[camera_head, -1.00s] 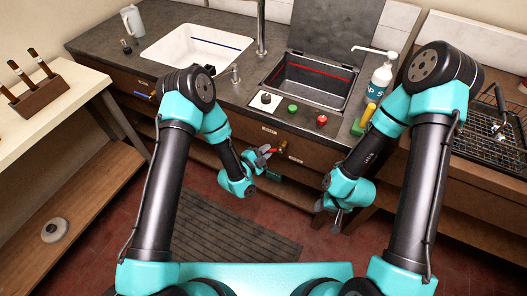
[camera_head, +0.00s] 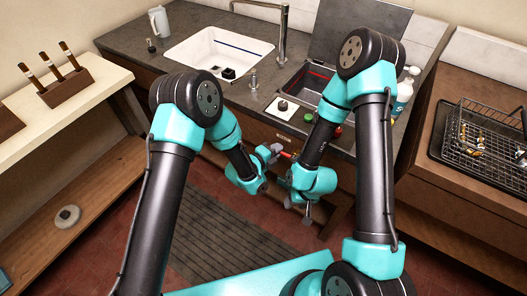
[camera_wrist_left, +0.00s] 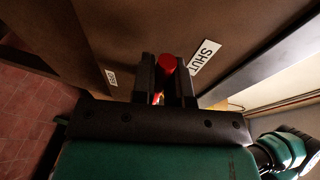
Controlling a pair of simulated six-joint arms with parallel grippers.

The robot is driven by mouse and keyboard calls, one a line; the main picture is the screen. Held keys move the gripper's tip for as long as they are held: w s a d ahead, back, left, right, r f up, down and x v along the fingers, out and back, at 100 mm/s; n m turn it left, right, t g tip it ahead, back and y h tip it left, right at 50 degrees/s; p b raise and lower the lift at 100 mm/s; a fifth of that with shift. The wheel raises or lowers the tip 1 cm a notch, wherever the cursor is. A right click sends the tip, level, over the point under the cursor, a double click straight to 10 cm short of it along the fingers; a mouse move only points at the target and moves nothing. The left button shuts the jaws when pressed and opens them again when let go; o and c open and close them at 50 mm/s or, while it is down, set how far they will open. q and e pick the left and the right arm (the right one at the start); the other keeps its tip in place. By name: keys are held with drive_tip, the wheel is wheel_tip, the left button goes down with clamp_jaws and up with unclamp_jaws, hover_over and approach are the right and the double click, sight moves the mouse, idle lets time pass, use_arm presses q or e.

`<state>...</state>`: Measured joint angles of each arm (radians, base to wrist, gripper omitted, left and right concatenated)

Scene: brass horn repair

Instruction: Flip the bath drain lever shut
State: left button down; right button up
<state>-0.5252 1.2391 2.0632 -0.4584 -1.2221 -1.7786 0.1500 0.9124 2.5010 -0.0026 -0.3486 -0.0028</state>
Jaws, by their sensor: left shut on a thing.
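The drain lever's red handle (camera_head: 286,154) sticks out at the front of the brown cabinet below the dark sink. In the left wrist view its red end (camera_wrist_left: 167,63) shows between the two dark fingers. My left gripper (camera_head: 270,153) is shut on this handle. A white plate reading SHUT (camera_wrist_left: 205,57) is to the right of the fingers in that view; another small plate (camera_wrist_left: 111,79) is to the left. The lever's pivot is mostly hidden. My right gripper (camera_head: 298,212) hangs lower and to the right, apart from the lever, its fingers seemingly spread and empty.
Above the lever are the white sink (camera_head: 208,47), the dark sink (camera_head: 305,82), and green (camera_head: 308,117) and red (camera_head: 335,131) knobs on the counter edge. A wire basket (camera_head: 485,135) is on the right. The floor mat (camera_head: 235,235) lies clear below.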

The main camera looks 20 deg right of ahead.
use_arm(q)
drive_tip(key=shift+r, duration=0.1)
idle(0.3)
drive_tip(key=c, duration=1.1)
unclamp_jaws()
drive_tip(key=shift+a, duration=0.15)
drive_tip(key=v, duration=1.7)
drive_tip(key=shift+s+r, duration=0.1)
drive_tip(key=shift+s, duration=0.05)
